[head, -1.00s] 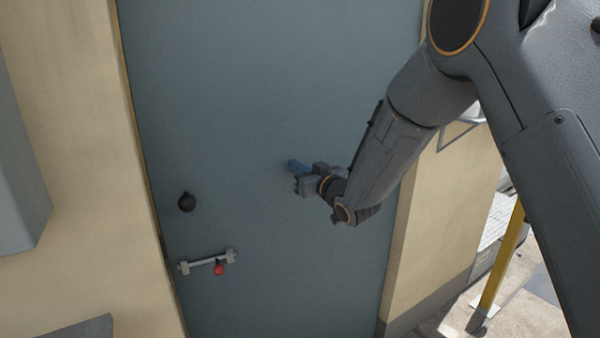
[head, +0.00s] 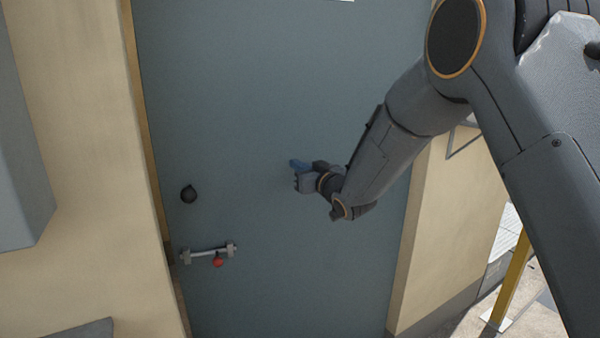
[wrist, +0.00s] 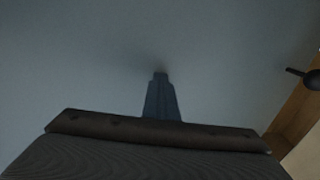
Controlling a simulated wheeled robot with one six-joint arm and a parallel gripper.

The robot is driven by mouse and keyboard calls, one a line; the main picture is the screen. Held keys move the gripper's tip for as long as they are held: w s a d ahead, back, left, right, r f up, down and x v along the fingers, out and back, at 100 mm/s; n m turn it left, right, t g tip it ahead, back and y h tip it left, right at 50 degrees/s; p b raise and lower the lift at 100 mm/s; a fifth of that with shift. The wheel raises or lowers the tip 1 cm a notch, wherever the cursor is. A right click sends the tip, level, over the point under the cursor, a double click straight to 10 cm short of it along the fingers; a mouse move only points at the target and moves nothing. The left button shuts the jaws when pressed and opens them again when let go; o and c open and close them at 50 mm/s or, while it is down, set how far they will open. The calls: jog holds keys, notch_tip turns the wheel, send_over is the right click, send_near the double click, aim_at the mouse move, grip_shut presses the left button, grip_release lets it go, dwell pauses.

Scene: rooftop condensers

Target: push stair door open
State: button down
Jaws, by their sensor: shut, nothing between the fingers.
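The stair door (head: 250,110) is a flat blue-grey panel that fills the middle of the head view. A wider tan strip of jamb shows along its left edge, so it stands slightly ajar, swung away from me. A round black knob (head: 188,194) is near that edge; it also shows in the wrist view (wrist: 305,76). Below it is a grey slide bolt (head: 207,253) with a red knob (head: 218,261). My gripper (head: 293,163) is shut and empty, right of the knob. In the wrist view its fingertips (wrist: 160,76) appear to touch the door, with a dark shadow around them.
Beige wall flanks the door on the left (head: 80,130) and right (head: 425,240). A grey box (head: 20,170) juts from the left wall. A yellow post (head: 510,285) stands at the lower right on pale paving.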

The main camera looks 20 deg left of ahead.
jog(key=shift+w+a, duration=0.2)
jog(key=shift+w, duration=0.1)
jog(key=shift+w+d+b+x, duration=0.15)
jog(key=shift+b+x, duration=0.4)
jog(key=shift+x, duration=0.35)
jog(key=shift+w+d+b+x, duration=0.15)
jog(key=shift+b+x, duration=0.35)
jog(key=shift+x, duration=0.45)
jog(key=shift+w+a+b, duration=0.5)
jog(key=shift+w+a, duration=0.05)
jog(key=shift+w, duration=0.3)
jog(key=shift+w+a+b, duration=0.5)
jog(key=shift+w+a, duration=0.05)
jog(key=shift+w, duration=0.3)
jog(key=w, duration=0.1)
jog(key=w+a+b, duration=0.1)
jog(key=w, duration=0.1)
jog(key=shift+w+a+b, duration=0.3)
jog(key=shift+a+b, duration=0.1)
